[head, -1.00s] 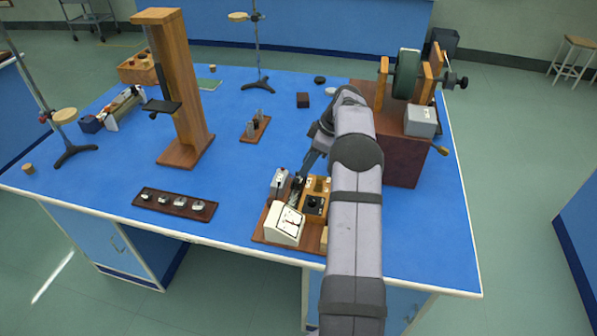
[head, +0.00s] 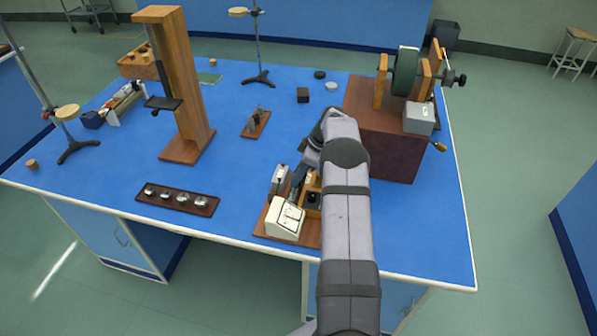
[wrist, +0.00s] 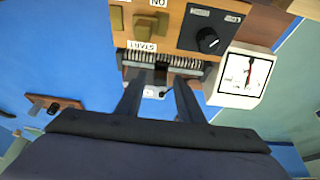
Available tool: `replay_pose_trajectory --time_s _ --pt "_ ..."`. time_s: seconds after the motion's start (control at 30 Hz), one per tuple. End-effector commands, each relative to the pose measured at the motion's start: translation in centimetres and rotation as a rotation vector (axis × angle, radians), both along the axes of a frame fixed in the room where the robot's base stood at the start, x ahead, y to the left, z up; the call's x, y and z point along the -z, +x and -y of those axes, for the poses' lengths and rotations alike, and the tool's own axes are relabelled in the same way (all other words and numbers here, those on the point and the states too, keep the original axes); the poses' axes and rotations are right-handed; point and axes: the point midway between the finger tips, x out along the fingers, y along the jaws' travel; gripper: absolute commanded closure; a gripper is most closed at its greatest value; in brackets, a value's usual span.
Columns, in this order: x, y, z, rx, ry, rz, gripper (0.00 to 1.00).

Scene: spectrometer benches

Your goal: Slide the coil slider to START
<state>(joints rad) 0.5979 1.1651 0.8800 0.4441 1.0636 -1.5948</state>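The coil (wrist: 195,66) is a ribbed dark bar in the wrist view, along the edge of a wooden control box (wrist: 188,30). The upside-down START label (wrist: 143,46) lies beside the coil, left of its middle. A small dark piece that looks like the slider (wrist: 160,76) shows at the coil between my fingertips. My gripper (wrist: 159,78) has its fingers apart, one on each side of that piece; I cannot tell whether they touch it. In the head view my gripper (head: 299,182) is low over the instrument board (head: 262,224), and the slider is hidden there.
A strip with several round pieces (head: 178,201) lies left. A large brown box (head: 390,138) stands right, behind my arm.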

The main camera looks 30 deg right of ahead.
Motion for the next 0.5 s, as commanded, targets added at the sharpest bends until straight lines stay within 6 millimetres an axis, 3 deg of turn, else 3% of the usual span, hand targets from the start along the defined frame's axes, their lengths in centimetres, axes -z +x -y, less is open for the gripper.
replay_pose_trajectory --time_s 0.17,0.33,0.5 --pt "0.01 0.03 -0.01 -0.001 0.000 0.000 0.66" --pt "-0.01 0.01 -0.01 0.000 0.000 0.000 1.00" --pt "-0.01 0.03 0.00 0.000 0.000 0.000 1.00"
